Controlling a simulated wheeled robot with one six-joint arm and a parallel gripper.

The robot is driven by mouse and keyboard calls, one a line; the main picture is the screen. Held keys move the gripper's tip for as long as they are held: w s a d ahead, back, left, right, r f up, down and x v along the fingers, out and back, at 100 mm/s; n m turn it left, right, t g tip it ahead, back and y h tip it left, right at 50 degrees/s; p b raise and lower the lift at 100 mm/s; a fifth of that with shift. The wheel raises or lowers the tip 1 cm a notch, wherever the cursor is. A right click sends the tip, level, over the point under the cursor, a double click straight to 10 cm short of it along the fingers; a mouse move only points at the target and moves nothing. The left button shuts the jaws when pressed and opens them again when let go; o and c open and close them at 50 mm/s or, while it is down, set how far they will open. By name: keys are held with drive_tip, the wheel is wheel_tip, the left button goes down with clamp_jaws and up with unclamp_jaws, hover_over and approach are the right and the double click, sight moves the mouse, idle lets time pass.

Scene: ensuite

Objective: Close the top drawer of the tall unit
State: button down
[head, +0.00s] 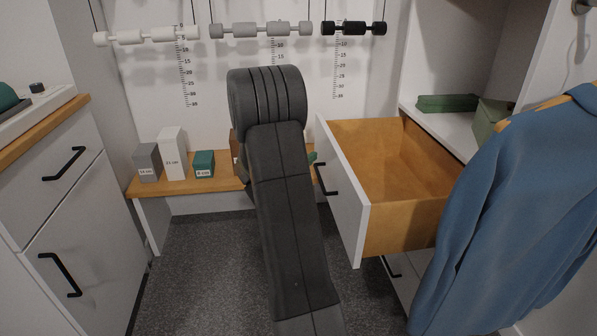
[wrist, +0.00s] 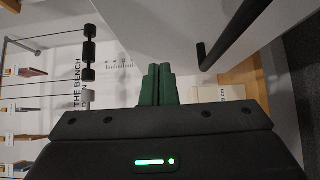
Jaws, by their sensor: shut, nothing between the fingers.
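The top drawer (head: 343,196) of the tall unit stands pulled well out in the head view. It has a white front, a black bar handle (head: 326,180) and an empty-looking wooden inside. My gripper (wrist: 158,84) shows in the wrist view with its green fingers shut together and nothing between them. A pale panel, seemingly the drawer front (wrist: 165,30), lies ahead of the fingertips, with a black handle (wrist: 228,38) to their right. I cannot tell whether the fingers touch the panel. In the head view my arm hides most of the gripper, left of the drawer front.
A blue garment (head: 510,210) hangs at the right, overlapping the drawer's near side. A low wooden bench (head: 219,185) with several blocks stands behind my arm. A white cabinet (head: 55,200) stands at the left. Grey carpet (head: 205,270) is clear between them.

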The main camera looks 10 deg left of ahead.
sight(329, 153)
drive_tip(key=d, duration=0.1)
drive_tip(key=d+b, duration=0.1)
drive_tip(key=d, duration=0.1)
drive_tip(key=shift+w, duration=0.35)
drive_tip(key=shift+d, duration=0.1)
drive_tip(key=shift+w+d+r+p, duration=0.15)
drive_tip(key=shift+d+p, duration=0.25)
drive_tip(key=w+d+p, duration=0.3)
drive_tip(key=w+d, duration=0.1)
drive_tip(key=d, duration=0.9)
drive_tip(key=w+d+p, duration=0.3)
drive_tip(key=w+d, duration=0.2)
drive_tip(key=d, duration=0.9)
drive_tip(key=shift+d, duration=0.25)
drive_tip(key=shift+d+r, duration=0.1)
